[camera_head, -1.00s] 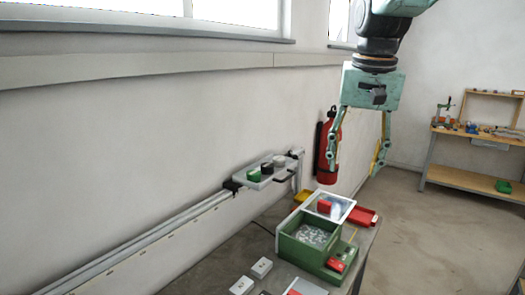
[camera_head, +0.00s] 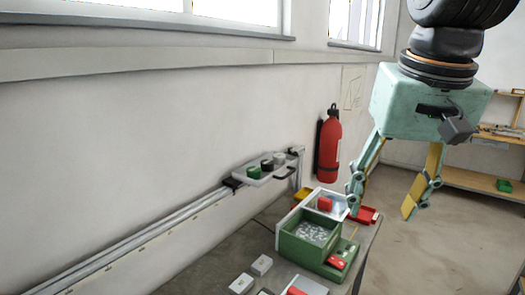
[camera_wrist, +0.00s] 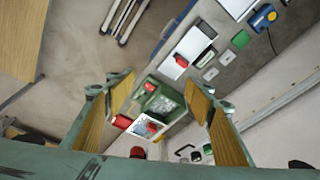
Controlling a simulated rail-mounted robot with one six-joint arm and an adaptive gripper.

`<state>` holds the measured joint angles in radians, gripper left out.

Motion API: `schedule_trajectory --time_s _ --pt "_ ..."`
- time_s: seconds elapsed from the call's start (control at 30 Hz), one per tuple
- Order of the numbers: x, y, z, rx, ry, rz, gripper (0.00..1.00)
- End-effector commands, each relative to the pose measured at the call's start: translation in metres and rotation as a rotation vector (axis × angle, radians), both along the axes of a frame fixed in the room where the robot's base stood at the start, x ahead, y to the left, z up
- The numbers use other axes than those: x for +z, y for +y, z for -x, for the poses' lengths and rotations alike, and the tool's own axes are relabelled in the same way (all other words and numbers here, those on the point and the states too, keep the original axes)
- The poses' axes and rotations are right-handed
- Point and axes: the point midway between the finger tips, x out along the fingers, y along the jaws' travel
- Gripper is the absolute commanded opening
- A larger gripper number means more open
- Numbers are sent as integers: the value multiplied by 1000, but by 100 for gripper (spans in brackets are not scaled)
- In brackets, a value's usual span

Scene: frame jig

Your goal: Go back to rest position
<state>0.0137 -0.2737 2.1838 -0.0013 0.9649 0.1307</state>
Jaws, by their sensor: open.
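My gripper (camera_head: 382,208) hangs in the upper right of the head view, raised above and to the right of the table. Its two fingers are spread wide with nothing between them. In the wrist view my gripper (camera_wrist: 160,115) also shows open and empty, with the table and its bins far below between the fingers. The green box (camera_head: 309,240) with a grey filling stands on the table, apart from the gripper. A white-rimmed frame (camera_head: 341,205) with a red piece (camera_head: 325,204) is behind it.
A wall rail (camera_head: 150,247) carries a grey tray (camera_head: 252,180) with several small pieces. A red fire extinguisher (camera_head: 329,150) hangs on the wall left of my gripper. A wooden workbench (camera_head: 475,183) stands at the right. Floor between table and workbench is clear.

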Motion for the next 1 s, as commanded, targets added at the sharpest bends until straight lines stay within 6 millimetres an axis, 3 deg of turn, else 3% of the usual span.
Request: schedule_trajectory --time_s 0.7,1.0 --pt "-52 5 132 102 -57 28 49" --pt "-73 6 167 133 -74 38 49"
